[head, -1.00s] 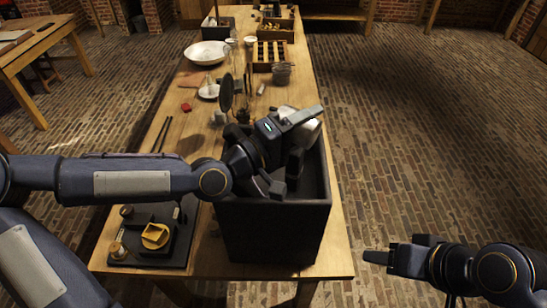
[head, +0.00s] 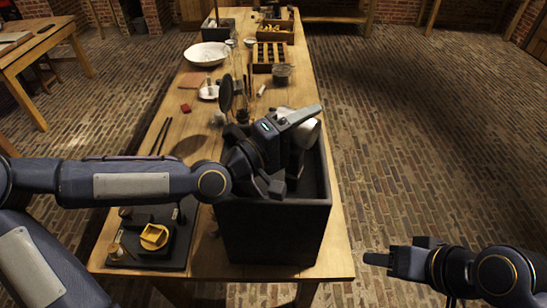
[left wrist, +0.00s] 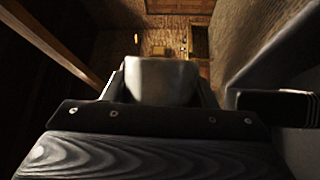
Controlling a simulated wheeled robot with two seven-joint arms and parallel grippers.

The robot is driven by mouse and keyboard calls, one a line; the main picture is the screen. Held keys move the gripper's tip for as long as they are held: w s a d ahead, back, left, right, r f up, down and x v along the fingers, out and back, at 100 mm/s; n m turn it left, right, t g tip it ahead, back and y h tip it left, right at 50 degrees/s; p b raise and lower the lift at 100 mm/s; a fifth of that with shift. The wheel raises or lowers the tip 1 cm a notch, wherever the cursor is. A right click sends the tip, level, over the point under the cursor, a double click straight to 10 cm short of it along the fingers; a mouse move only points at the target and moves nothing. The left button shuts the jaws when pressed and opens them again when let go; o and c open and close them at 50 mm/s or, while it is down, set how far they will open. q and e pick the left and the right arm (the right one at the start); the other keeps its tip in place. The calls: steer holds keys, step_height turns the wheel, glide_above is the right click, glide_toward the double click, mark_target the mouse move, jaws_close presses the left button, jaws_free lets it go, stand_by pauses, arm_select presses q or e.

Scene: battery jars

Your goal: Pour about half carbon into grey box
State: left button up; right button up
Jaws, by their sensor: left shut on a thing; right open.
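The dark grey box (head: 272,230) stands open-topped at the near right end of the table. My left gripper (head: 296,158) is over its opening and shut on a whitish container (head: 310,134). The container looks tilted, and my gripper hides much of it. In the left wrist view the container (left wrist: 162,80) shows pale grey between the fingers. I cannot make out any carbon in it, and the inside of the box is mostly hidden and dark. My right gripper (head: 388,259) is open and empty, to the right of the table over the floor.
A dark tray (head: 180,255) with a yellow piece lies left of the box. Farther back on the table (head: 190,125) are a white bowl (head: 207,54), a slotted wooden crate (head: 270,66), a small jar (head: 282,74) and thin rods. Brick floor lies right of the table.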

arm_select(q)
steer(key=shift+f, duration=0.1)
stand_by(0.4)
steer(key=shift+w+a+r+n+t+b, duration=0.1)
steer(key=shift+a+r+n+t+b, duration=0.25)
steer(key=shift+n, duration=0.35)
steer(key=shift+w+r+n+t+b, duration=0.15)
steer(key=shift+n+b, duration=0.25)
steer(key=shift+n, duration=0.3)
stand_by(1.7)
steer(key=shift+w+a+r+n+t+b, duration=0.1)
steer(key=shift+a+r+n+t+b, duration=0.15)
steer(key=shift+n, duration=0.3)
steer(key=shift+w+a+r+n+t+b, duration=0.1)
steer(key=shift+n+t+b, duration=0.1)
steer(key=shift+n+b, duration=0.3)
steer(key=shift+w+a+r+n+t+b, duration=0.15)
steer(key=shift+r+n+t, duration=0.1)
steer(key=shift+n, duration=0.4)
stand_by(2.4)
